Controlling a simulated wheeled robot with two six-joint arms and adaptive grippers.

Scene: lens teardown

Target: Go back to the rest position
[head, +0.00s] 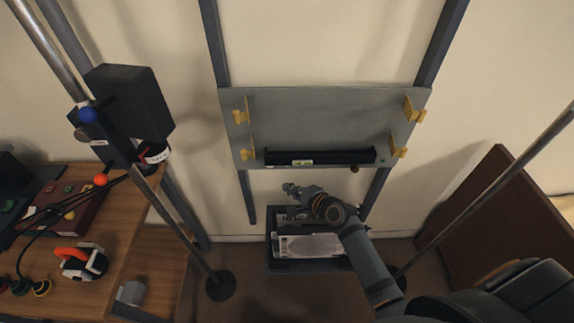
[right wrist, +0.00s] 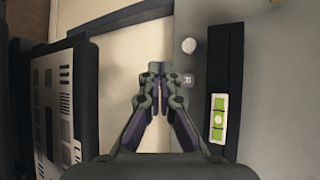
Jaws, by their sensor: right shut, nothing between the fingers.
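My right gripper (head: 290,188) is shut and empty, just below the grey board (head: 310,116) and above an open black box (head: 272,260). In the right wrist view its fingertips (right wrist: 155,72) meet, with nothing between them. The board's black ledge (head: 345,157) carries a small green-and-white bubble level, which also shows in the right wrist view (right wrist: 217,118), right of the fingers. My left gripper is not in the head view.
Several yellow clips (head: 414,110) stick out from the board's sides. A pale slotted panel (head: 308,245) sits in the black box. A metal stand with a black lamp box (head: 128,105) and a wooden bench (head: 120,215) are at left. A brown panel (head: 495,215) leans at right.

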